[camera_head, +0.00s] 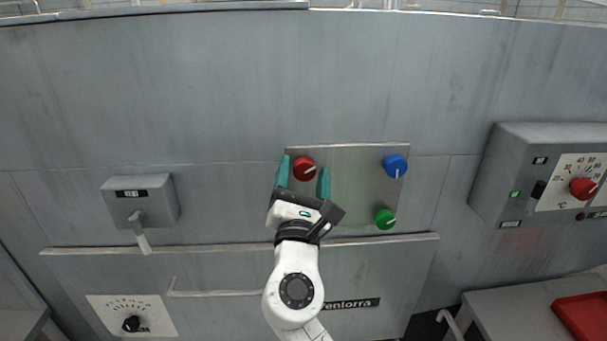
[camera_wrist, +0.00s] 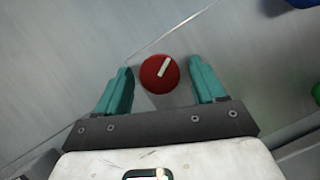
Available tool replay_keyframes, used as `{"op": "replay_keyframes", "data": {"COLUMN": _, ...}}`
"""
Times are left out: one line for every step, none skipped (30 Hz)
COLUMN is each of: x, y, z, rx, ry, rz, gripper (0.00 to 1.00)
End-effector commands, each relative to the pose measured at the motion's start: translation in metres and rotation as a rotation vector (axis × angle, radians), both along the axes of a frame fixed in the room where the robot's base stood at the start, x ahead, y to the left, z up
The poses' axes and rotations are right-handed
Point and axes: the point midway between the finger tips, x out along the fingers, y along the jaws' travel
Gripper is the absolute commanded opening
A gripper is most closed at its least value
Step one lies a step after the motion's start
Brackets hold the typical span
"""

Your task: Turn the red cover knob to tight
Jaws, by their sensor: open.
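The red cover knob (camera_head: 304,168) is a round knob at the upper left of a grey metal plate (camera_head: 345,185). A white mark on it points to the upper right in the wrist view (camera_wrist: 159,74). My gripper (camera_head: 304,175) has two teal fingers, spread open, one on each side of the knob. No tight or loose label can be read.
A blue knob (camera_head: 395,165) and a green knob (camera_head: 385,219) sit on the same plate, to the right. A control box (camera_head: 500,175) with another red knob (camera_head: 583,188) is at far right. A grey lever box (camera_head: 140,200) is at left. A ledge (camera_head: 230,249) runs below.

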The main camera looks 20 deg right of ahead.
Motion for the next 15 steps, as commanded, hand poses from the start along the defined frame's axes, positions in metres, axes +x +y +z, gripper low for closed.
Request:
{"op": "replay_keyframes", "data": {"x": 0.0, "y": -0.0001, "z": 0.0, "rx": 0.0, "ry": 0.0, "rz": 0.0, "gripper": 0.69}}
{"op": "replay_keyframes", "data": {"x": -0.0001, "y": 0.0, "z": -0.0001, "rx": 0.0, "ry": 0.0, "rz": 0.0, "gripper": 0.69}}
{"op": "replay_keyframes", "data": {"x": -0.0001, "y": 0.0, "z": -0.0001, "rx": 0.0, "ry": 0.0, "rz": 0.0, "gripper": 0.69}}
{"op": "replay_keyframes", "data": {"x": -0.0002, "y": -0.0001, "z": 0.0, "rx": 0.0, "ry": 0.0, "rz": 0.0, "gripper": 0.66}}
{"op": "replay_keyframes", "data": {"x": -0.0002, "y": -0.0001, "z": 0.0, "rx": 0.0, "ry": 0.0, "rz": 0.0, "gripper": 0.63}}
{"op": "replay_keyframes", "data": {"x": -0.0002, "y": 0.0, "z": 0.0, "rx": 0.0, "ry": 0.0, "rz": 0.0, "gripper": 0.6}}
{"op": "replay_keyframes", "data": {"x": -0.0002, "y": 0.0, "z": 0.0, "rx": 0.0, "ry": 0.0, "rz": 0.0, "gripper": 0.57}}
{"op": "replay_keyframes", "data": {"x": -0.0002, "y": 0.0, "z": 0.0, "rx": 0.0, "ry": 0.0, "rz": 0.0, "gripper": 0.54}}
{"op": "replay_keyframes", "data": {"x": -0.0002, "y": 0.0, "z": 0.0, "rx": 0.0, "ry": 0.0, "rz": 0.0, "gripper": 0.5}}
{"op": "replay_keyframes", "data": {"x": -0.0003, "y": 0.0, "z": 0.0001, "rx": 0.0, "ry": 0.0, "rz": 0.0, "gripper": 0.47}}
{"op": "replay_keyframes", "data": {"x": -0.0004, "y": 0.0, "z": 0.0, "rx": 0.0, "ry": 0.0, "rz": 0.0, "gripper": 0.44}}
{"op": "replay_keyframes", "data": {"x": -0.0003, "y": 0.0001, "z": 0.0001, "rx": 0.0, "ry": 0.0, "rz": 0.0, "gripper": 0.4}}
{"op": "replay_keyframes", "data": {"x": -0.0004, "y": 0.0, "z": 0.0, "rx": 0.0, "ry": 0.0, "rz": 0.0, "gripper": 0.38}}
{"op": "replay_keyframes", "data": {"x": -0.0004, "y": 0.0, "z": 0.0, "rx": 0.0, "ry": 0.0, "rz": 0.0, "gripper": 0.35}}
{"op": "replay_keyframes", "data": {"x": -0.0004, "y": 0.0, "z": 0.0, "rx": 0.0, "ry": 0.0, "rz": 0.0, "gripper": 0.31}}
